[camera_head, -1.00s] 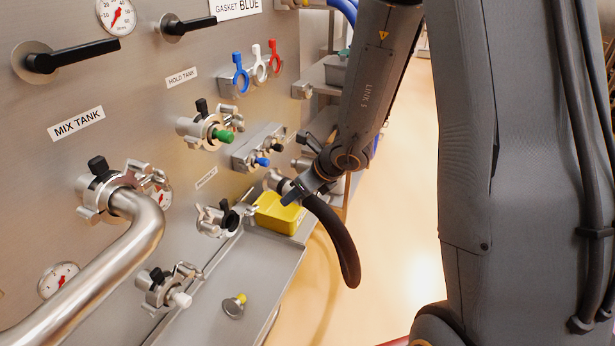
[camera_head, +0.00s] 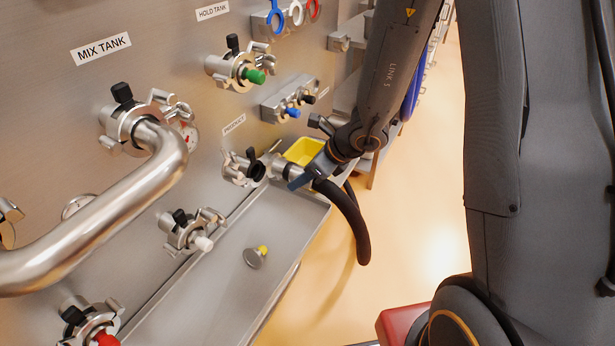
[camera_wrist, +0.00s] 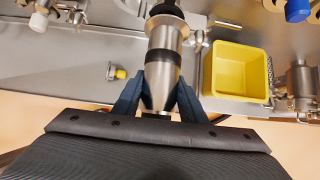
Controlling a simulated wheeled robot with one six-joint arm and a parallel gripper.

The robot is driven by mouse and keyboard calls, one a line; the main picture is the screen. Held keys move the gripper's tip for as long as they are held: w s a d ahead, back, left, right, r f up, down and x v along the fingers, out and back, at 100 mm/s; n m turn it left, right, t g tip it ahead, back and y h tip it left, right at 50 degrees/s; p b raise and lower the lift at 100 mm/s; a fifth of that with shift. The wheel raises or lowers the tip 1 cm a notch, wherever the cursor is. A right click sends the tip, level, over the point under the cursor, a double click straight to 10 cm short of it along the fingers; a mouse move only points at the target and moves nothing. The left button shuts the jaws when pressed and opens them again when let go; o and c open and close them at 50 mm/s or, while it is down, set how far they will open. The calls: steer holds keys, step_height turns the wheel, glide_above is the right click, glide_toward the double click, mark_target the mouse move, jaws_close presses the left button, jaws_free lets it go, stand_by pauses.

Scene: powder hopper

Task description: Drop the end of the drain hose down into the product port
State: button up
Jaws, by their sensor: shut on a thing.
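The drain hose (camera_head: 352,228) is a thick black tube that hangs in a curve below my gripper (camera_head: 308,178), out over the floor. Its bright metal end (camera_head: 276,163) points left at the product port (camera_head: 239,168), a steel clamp fitting with a black part under the PRODUCT label. The tip is very close to the port; I cannot tell whether they touch. In the wrist view the blue fingers (camera_wrist: 158,98) are shut on the metal end (camera_wrist: 163,62), with a dark part just beyond it. The inside of the port is hidden.
A yellow bin (camera_head: 304,151) stands just behind my gripper. A steel tray (camera_head: 225,272) runs below the port, with a small yellow-topped fitting (camera_head: 255,257) on it. The mix tank pipe (camera_head: 110,220) juts out at left. The floor at right is open.

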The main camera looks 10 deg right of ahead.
mark_target(280, 169)
steer(key=shift+w+a+f, duration=0.15)
steer(key=shift+w+a, duration=0.75)
steer(key=shift+a, duration=0.25)
steer(key=shift+w+a+f, duration=0.1)
steer(key=shift+w+a, duration=0.75)
steer(key=shift+a, duration=0.25)
steer(key=shift+w+a+p, duration=0.3)
steer(key=shift+a+p, duration=0.15)
steer(key=shift+w+f+b, duration=0.15)
steer(key=shift+f+b, duration=0.6)
steer(key=shift+b, duration=0.05)
steer(key=shift+f+b, duration=1.2)
steer(key=shift+b, duration=0.3)
steer(key=shift+f+b, duration=0.4)
steer(key=shift+b, duration=0.1)
steer(key=o, duration=1.3)
steer(key=shift+o, duration=0.9)
steer(key=shift+p+v, duration=0.35)
steer(key=shift+v, duration=3.5)
